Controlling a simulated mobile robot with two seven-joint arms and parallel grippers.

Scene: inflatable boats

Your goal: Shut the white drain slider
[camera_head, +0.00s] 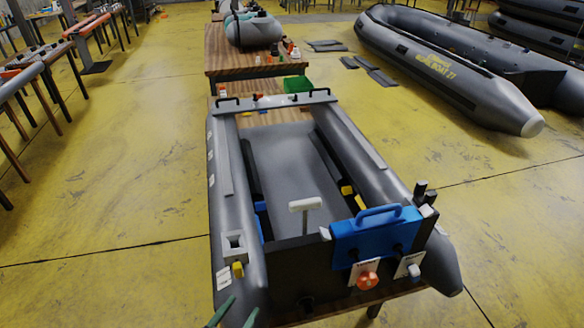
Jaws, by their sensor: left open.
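The grey inflatable boat (225,160) lies on a wooden table with its dark transom (290,270) toward me. A white knob (414,270) sits on a pale labelled plate at the transom's right end. It may be the drain slider, but I cannot tell its position from here. A red knob (367,280) is on another white plate to its left. My left gripper (236,312) shows at the bottom edge as two green fingertips, apart and empty. It is in front of the boat's left tube end, well left of the knobs. My right gripper is not in view.
A blue box with a handle (375,235) is on the transom above the knobs. A white T-shaped handle (305,205) stands behind the transom. A grey-white fitting (234,246) is on the left tube. Yellow floor lies open to both sides.

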